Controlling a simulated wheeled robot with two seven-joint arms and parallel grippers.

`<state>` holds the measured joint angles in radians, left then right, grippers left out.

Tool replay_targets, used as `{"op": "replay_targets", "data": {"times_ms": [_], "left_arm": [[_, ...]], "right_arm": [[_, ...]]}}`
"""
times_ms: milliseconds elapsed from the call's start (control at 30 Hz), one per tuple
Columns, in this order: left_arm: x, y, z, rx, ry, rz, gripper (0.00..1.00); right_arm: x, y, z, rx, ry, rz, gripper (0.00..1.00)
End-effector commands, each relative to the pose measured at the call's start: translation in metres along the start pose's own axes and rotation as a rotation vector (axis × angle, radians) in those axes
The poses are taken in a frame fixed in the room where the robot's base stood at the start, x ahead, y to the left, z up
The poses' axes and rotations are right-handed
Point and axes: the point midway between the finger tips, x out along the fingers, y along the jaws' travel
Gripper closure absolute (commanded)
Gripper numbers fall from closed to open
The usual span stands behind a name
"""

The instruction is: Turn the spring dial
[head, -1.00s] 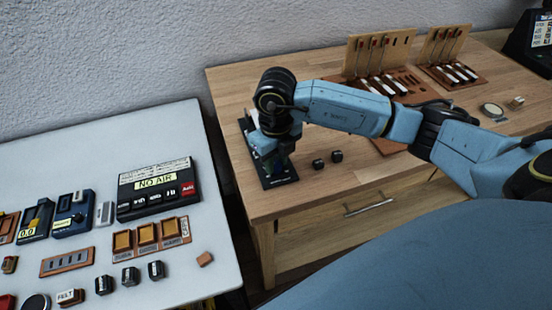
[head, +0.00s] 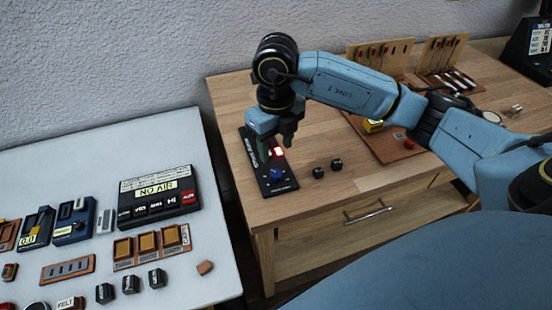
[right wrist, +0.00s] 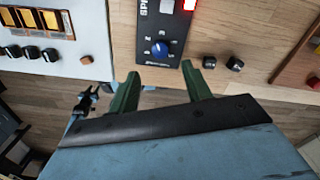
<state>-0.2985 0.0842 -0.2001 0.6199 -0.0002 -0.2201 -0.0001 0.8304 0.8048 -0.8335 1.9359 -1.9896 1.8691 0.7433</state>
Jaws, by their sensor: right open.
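The spring dial is a blue knob (head: 276,174) on a black panel (head: 290,186) near the left edge of the wooden table. A red light (head: 278,152) glows on the panel above the knob. My right gripper (head: 272,150) hangs above the panel, behind the knob in the head view, and covers part of it. In the right wrist view the knob (right wrist: 160,49) lies just beyond and between the two green fingers (right wrist: 160,80), which are apart and empty. The fingers do not touch the knob there. My left gripper is not in view.
Two small black blocks (head: 327,168) sit right of the panel. A wooden board (head: 385,145) with a yellow piece and a red button lies farther right. A white table (head: 225,240) on the left holds a NO AIR box (head: 158,200) and several small parts.

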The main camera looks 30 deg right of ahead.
Motion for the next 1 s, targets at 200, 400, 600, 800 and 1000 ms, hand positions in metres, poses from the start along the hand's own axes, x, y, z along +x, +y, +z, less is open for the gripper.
{"op": "replay_targets", "data": {"times_ms": [200,400,600,800,1000], "left_arm": [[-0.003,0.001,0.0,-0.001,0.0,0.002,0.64],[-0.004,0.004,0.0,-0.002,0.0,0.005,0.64],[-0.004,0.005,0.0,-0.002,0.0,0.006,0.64],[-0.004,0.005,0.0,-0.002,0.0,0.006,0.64],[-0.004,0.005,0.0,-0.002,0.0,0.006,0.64]], "right_arm": [[-0.039,0.0,0.001,0.001,-0.002,0.0,0.51],[-0.051,0.0,0.0,0.001,0.0,0.0,0.51],[-0.051,0.0,0.0,0.001,0.0,0.0,0.51],[-0.051,0.0,0.0,0.001,0.0,0.0,0.51],[-0.051,0.0,0.0,0.001,0.0,0.0,0.51]]}}
